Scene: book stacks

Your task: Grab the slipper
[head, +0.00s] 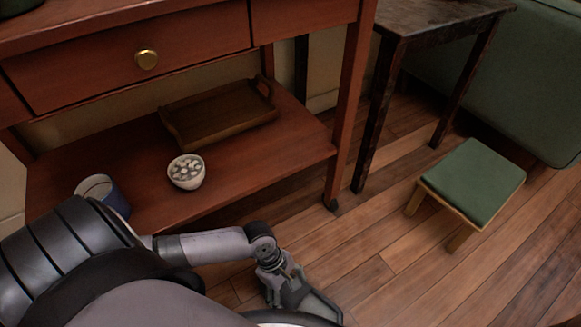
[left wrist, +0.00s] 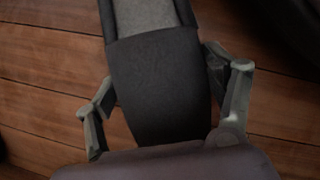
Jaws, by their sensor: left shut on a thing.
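The slipper (left wrist: 158,85) is dark with a grey insole. In the left wrist view it lies lengthwise between the two fingers of my left gripper (left wrist: 165,95), which is shut on its sides. In the head view my left gripper (head: 287,284) is low over the wood floor, near the bottom edge. I cannot tell whether the slipper touches the floor. My right gripper is not in view.
A red-brown table with a lower shelf (head: 235,165) stands at the left. The shelf holds a wooden tray (head: 218,115), a bowl (head: 186,172) and a blue mug (head: 104,192). A dark side table (head: 430,18) and green-topped stool (head: 474,180) are at the right. Floor between is clear.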

